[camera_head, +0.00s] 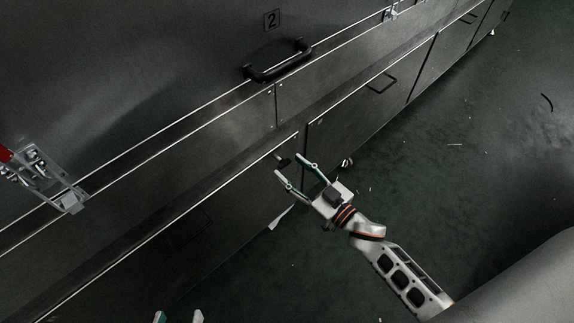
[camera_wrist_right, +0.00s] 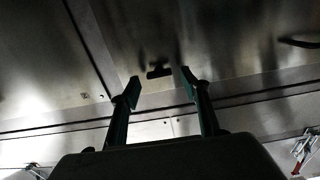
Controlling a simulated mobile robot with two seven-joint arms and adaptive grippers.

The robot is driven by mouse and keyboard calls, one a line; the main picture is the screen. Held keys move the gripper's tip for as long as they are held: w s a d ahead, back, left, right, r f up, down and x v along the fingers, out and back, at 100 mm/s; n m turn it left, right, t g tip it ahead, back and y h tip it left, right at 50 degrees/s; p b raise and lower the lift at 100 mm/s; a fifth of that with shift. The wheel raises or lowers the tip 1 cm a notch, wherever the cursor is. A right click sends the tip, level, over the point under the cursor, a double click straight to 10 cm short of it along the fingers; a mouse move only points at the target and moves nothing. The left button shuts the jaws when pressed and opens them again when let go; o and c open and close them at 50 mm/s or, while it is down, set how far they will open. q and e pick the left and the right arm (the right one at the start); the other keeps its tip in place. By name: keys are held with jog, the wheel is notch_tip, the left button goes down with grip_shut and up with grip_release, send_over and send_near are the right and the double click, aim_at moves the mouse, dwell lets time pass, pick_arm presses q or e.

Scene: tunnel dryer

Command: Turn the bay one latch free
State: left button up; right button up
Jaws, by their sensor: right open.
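A small black T-shaped turn latch (camera_head: 283,161) sits on the lower grey panel in the head view. No bay number shows beside it. My right gripper (camera_head: 289,166) is open, its two fingers pointing at this latch. In the right wrist view the latch (camera_wrist_right: 159,71) appears between and just beyond the open fingertips (camera_wrist_right: 160,80). I cannot tell whether the fingers touch it. Only the tips of my left gripper (camera_head: 178,317) show at the bottom edge of the head view, apart with nothing visible between them.
A metal toggle clamp with a red grip (camera_head: 45,180) is on the left. A black bar handle (camera_head: 279,60) sits below a number 2 plate (camera_head: 272,20). Another handle (camera_head: 381,83) is on a lower door. The green floor (camera_head: 450,160) to the right is mostly clear.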

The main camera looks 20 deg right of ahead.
jog(key=shift+x, duration=0.95)
jog(key=shift+c, duration=0.4)
jog(key=c, duration=1)
jog(key=shift+c, duration=0.2)
